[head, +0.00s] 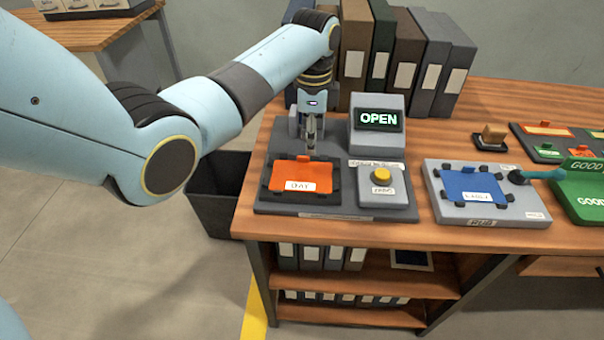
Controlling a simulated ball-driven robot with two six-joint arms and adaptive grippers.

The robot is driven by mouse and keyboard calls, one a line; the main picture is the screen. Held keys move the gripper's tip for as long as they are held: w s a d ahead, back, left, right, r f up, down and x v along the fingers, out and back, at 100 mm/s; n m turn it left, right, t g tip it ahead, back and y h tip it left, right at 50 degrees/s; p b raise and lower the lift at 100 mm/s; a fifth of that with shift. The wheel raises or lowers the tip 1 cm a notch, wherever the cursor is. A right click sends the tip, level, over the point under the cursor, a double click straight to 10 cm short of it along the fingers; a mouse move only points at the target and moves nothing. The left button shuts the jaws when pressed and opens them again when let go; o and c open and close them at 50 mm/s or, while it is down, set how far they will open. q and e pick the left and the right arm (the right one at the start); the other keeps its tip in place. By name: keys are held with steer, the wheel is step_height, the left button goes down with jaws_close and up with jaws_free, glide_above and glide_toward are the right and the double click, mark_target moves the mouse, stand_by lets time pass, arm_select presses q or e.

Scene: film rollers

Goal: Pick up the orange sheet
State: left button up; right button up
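The orange sheet (302,177), labelled "DAY", lies flat in a dark frame on the grey device at the left end of the wooden table. It has a small tab at its far edge. My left gripper (311,148) points down over the sheet's far edge, close to the tab. Its fingers look close together, but they are too small to tell whether they hold the tab. My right gripper is not in view.
Beside the sheet are an "OPEN" display (378,121) and a yellow button (381,174). A blue sheet (474,186) lies on a grey panel to the right, near a green "GOOD" station (583,195). Binders (405,65) stand behind. A dark bin (215,200) stands left of the table.

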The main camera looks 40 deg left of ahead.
mark_target(302, 173)
arm_select(q)
steer(key=f, duration=0.4)
steer(key=shift+s+a+f, duration=0.1)
steer(key=shift+a+f, duration=0.1)
steer(key=shift+f, duration=0.2)
steer(key=shift+c, duration=0.2)
jaws_close()
